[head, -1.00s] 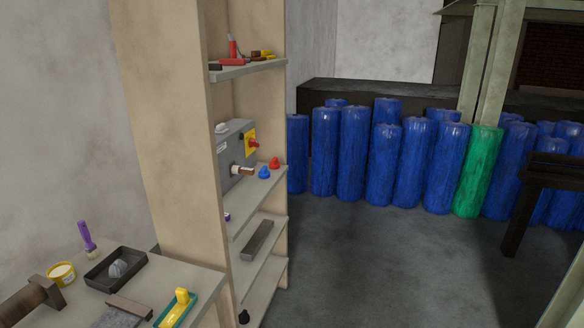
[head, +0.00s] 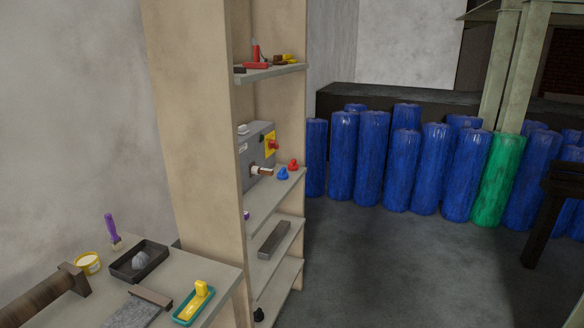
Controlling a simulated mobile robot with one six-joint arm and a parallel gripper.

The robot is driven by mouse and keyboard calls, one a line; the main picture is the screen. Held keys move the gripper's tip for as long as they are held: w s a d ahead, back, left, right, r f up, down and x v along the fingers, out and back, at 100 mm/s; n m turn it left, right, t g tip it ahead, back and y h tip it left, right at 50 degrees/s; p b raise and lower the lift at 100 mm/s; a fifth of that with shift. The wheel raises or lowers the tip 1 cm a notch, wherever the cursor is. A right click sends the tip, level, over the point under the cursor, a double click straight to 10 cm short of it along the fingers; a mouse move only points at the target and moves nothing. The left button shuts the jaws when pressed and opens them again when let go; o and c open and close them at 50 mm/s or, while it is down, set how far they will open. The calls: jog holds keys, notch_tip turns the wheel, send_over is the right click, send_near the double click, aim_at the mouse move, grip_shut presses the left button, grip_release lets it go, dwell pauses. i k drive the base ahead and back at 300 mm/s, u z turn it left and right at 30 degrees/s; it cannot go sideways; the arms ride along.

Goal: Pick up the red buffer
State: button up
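A small red knob-shaped piece (head: 293,165) sits on the middle shelf, near its front right edge. A similar blue piece (head: 282,174) stands right beside it. On the top shelf lies a red block-like item (head: 256,65) with an upright part behind it. I cannot tell for certain from its look which red item is the buffer. My gripper is not in view.
A bench (head: 215,277) at lower left carries a black tray (head: 139,262), a yellow tub and a purple-handled brush. Blue rolls (head: 370,160) line the back. Grey floor is open at right.

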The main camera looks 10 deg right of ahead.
aim_at(293, 167)
jog(key=i, duration=0.9)
jog(key=z, duration=0.6)
jog(key=k, duration=0.15)
jog(key=u, duration=3.4)
